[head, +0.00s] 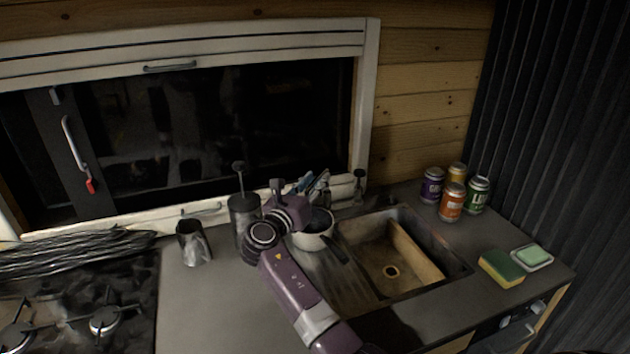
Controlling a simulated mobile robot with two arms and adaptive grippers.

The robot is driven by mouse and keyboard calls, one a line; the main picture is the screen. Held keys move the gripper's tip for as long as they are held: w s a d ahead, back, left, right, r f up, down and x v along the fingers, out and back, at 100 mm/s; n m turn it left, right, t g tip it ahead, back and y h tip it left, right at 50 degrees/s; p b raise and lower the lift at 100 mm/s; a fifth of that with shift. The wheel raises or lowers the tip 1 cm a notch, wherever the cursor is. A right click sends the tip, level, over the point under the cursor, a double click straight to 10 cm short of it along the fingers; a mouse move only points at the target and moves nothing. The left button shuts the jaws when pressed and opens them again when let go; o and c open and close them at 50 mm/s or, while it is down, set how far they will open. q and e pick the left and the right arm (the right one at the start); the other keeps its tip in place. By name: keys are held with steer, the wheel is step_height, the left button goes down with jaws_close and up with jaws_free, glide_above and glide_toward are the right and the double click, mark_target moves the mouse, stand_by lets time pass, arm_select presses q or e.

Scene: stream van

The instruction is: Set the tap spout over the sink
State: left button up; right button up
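The sink (413,252) is a brownish rectangular basin with a round drain, set in the counter right of centre. A small dark upright fitting (359,184), which looks like the tap, stands behind the sink's back left corner by the window frame. I cannot make out which way its spout points. My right arm is purple and rises from the bottom middle to the left of the sink. My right gripper (278,187) is at its far end, small and dark, left of the fitting and apart from it. Its fingers are not clear. My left gripper is out of view.
A pale pot (316,232) with a dark handle stands left of the sink, partly behind my arm. A dark plunger canister (243,222) and a metal cup (193,243) stand farther left. Several cans (452,202), a sponge (501,268) and a soap dish (532,257) are right of the sink.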

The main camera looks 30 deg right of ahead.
steer(key=c, duration=0.7)
jaws_close()
